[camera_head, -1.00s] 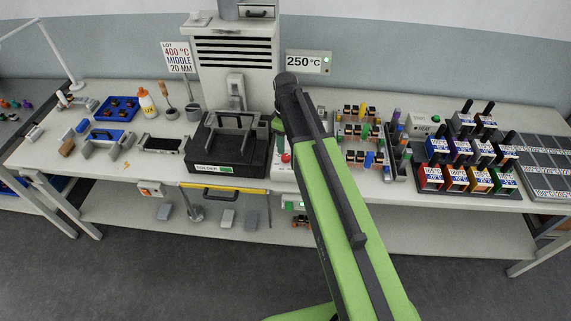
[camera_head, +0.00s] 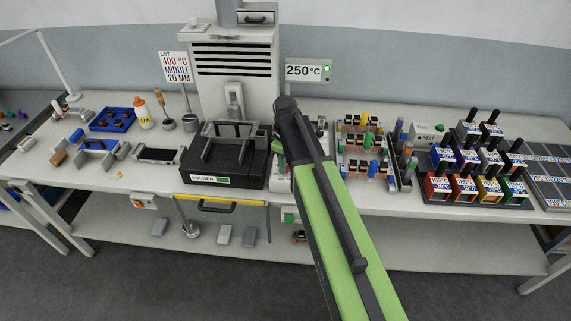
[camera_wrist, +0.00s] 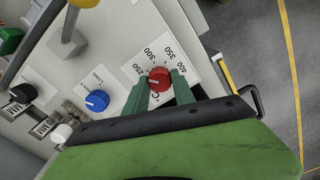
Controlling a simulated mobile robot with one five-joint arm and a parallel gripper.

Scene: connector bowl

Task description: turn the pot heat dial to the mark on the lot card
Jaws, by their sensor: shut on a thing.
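The lot card (camera_head: 176,67) stands at the back left and reads 400 °C, middle, 20 mm. The red heat dial (camera_wrist: 160,78) is in the wrist view, on a white plate marked 250, 300, 350 and 400. My gripper (camera_wrist: 161,86) is shut on the red dial, one green finger on each side. The dial's pointer is too small to read. The solder pot (camera_head: 222,167) is the black box left of my arm.
A blue knob (camera_wrist: 97,100) is beside the red dial, with a black knob (camera_wrist: 23,94) and a white knob (camera_wrist: 62,133) farther left. A parts rack (camera_head: 364,147) and several coloured bins (camera_head: 463,189) stand right of my arm.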

